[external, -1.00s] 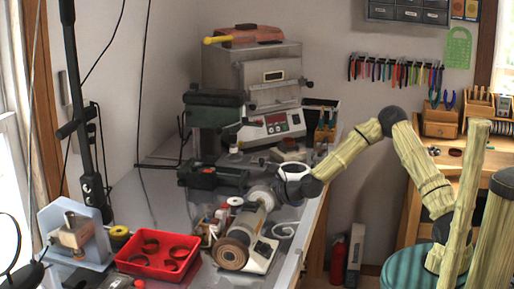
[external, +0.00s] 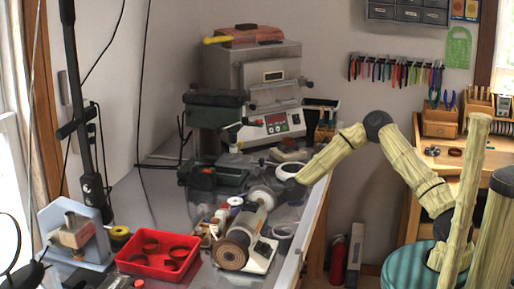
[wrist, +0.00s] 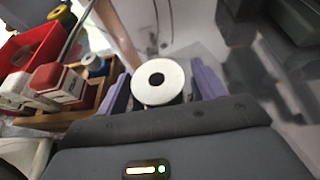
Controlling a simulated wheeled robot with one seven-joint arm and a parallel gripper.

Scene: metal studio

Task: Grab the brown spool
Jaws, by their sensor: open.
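In the wrist view, a spool (wrist: 158,82) with a white end face and a dark centre hole stands between the fingers of my gripper (wrist: 160,76). In the external view, a small white-topped spool (external: 235,201) stands on the bench behind the bottles, and my arm reaches in from the right. My fingers are hard to make out there.
A wooden holder with red-capped bottles (wrist: 47,80) and a blue-and-white spool (wrist: 96,64) stand close on the left in the wrist view. A red tray (external: 158,266), a yellow spool (external: 120,233) and a motor with a brown round wheel (external: 231,251) are on the bench.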

